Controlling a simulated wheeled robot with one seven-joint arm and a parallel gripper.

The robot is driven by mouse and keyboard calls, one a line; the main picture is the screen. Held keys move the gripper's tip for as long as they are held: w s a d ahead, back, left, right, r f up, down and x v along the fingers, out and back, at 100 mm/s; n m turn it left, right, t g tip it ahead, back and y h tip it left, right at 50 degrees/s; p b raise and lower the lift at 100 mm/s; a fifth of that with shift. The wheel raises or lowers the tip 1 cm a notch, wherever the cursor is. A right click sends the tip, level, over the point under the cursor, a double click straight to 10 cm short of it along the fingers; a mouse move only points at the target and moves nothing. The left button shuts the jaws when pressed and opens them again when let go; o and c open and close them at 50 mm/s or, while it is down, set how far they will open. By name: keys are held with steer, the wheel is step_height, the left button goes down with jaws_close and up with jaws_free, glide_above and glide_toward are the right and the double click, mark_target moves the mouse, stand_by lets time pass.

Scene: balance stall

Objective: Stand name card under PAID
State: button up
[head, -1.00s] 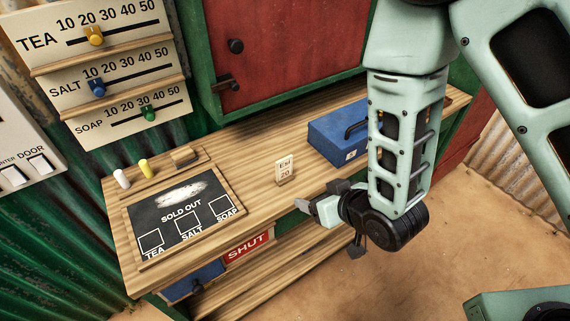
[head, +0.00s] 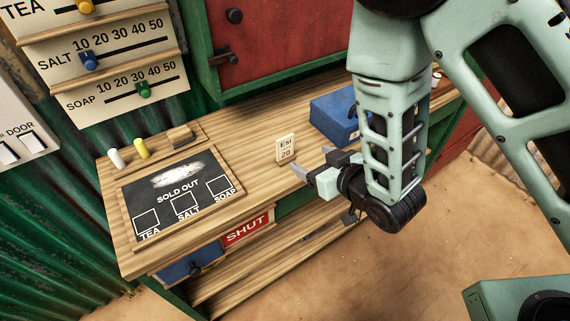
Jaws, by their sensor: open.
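A small cream name card (head: 286,148) reading "Esi 20" stands upright on the wooden counter, right of the chalkboard. My gripper (head: 313,172) is open and empty just right of and in front of the card, near the counter's front edge. A gap shows between its fingers and the card. No label reading PAID shows in view.
The chalkboard (head: 182,191) reads "SOLD OUT" above boxes marked TEA, SALT and SOAP. Behind it are a white chalk, a yellow chalk and a wooden eraser (head: 180,135). A blue box (head: 335,118) stands behind my arm. Counter (head: 235,140) between chalkboard and card is clear.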

mark_target(286, 143)
steer(key=w+a+f+b, duration=0.1)
steer(key=b, duration=0.4)
steer(key=b, duration=0.4)
steer(key=shift+w+f, duration=0.1)
steer(key=shift+w, duration=0.15)
steer(key=x, duration=0.2)
steer(key=p+x, duration=0.1)
steer(key=shift+w+a, duration=0.25)
steer(key=shift+w, duration=0.15)
steer(key=shift+d+p+x, duration=0.1)
steer(key=shift+p+x, duration=0.35)
steer(key=shift+x, duration=1.1)
steer(key=shift+d+p+x, duration=0.15)
steer(key=shift+p+x, duration=0.3)
steer(key=shift+x, duration=1.1)
steer(key=shift+w, duration=0.1)
steer(key=c, duration=1.4)
steer(key=shift+c, duration=0.2)
